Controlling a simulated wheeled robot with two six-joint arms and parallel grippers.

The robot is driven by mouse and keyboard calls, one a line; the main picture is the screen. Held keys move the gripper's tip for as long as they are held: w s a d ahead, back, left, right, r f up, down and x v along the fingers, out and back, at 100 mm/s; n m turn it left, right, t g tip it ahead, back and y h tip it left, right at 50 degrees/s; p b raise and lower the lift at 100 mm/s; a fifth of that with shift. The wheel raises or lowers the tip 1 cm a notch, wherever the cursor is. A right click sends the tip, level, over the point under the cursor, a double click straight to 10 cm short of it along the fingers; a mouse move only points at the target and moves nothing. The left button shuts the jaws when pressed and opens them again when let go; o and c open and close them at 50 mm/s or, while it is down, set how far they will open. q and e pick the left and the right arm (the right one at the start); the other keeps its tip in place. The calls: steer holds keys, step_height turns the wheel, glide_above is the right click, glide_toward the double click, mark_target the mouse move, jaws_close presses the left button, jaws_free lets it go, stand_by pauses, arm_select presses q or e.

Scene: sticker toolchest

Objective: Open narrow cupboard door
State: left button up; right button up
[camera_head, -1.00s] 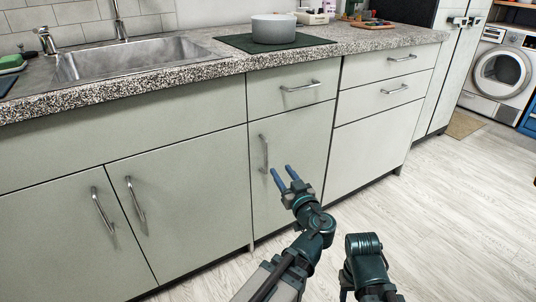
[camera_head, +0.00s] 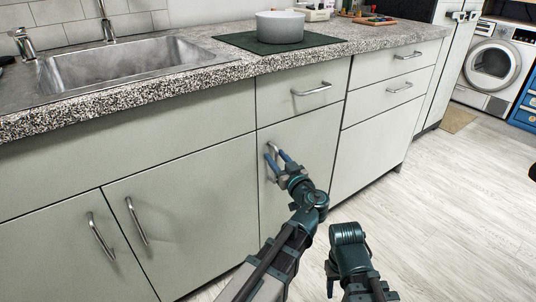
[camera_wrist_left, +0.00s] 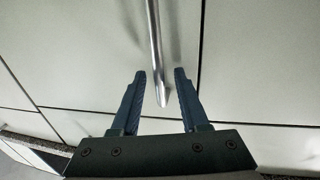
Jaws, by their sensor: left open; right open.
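The narrow cupboard door (camera_head: 320,138) is a pale grey-green panel under a single drawer, right of the two sink doors. It is shut. Its vertical metal bar handle is largely covered by my left gripper in the head view. In the left wrist view the handle (camera_wrist_left: 155,45) runs down from the top edge, and its lower end lies between the two fingers. My left gripper (camera_head: 277,155) is open at the handle, with a gap on each side of the bar in the wrist view (camera_wrist_left: 159,74). Part of my right arm shows, but its fingers are not visible.
A drawer (camera_head: 285,100) with a bar handle sits directly above the door. The sink cupboard doors (camera_head: 190,210) are on the left, and more drawers (camera_head: 385,130) on the right. A grey pot (camera_head: 280,27) stands on the counter. The wooden floor (camera_head: 450,200) at right is clear.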

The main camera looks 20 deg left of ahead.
arm_select(q)
steer(key=shift+c, duration=0.2)
jaws_close()
stand_by(1.3)
